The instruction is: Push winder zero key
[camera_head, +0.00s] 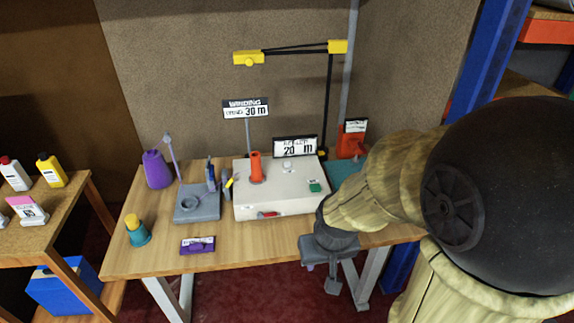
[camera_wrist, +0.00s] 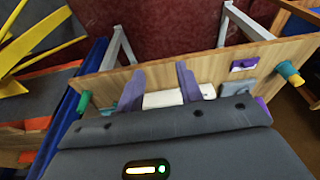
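The winder is a cream box (camera_head: 280,202) on the wooden table, with an orange spool (camera_head: 256,168) on top. A green key (camera_head: 314,186) sits at its front right top corner and a small pale key or dial (camera_head: 287,165) lies further back. Which one is the zero key I cannot read. A red switch (camera_head: 268,214) is on the front face. My gripper (camera_head: 322,278) hangs in front of the table edge, right of the winder and apart from it. In the wrist view, its two fingers (camera_wrist: 159,70) are spread and empty, with part of the pale box (camera_wrist: 165,99) beyond.
Signs reading 30 m (camera_head: 246,109) and 20 m (camera_head: 295,148) stand behind and on the winder. A grey stand (camera_head: 197,205), purple jug (camera_head: 157,170), teal-and-yellow pot (camera_head: 137,232) and purple tag (camera_head: 197,246) are to the left. A yellow-ended arm (camera_head: 290,50) rises behind.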

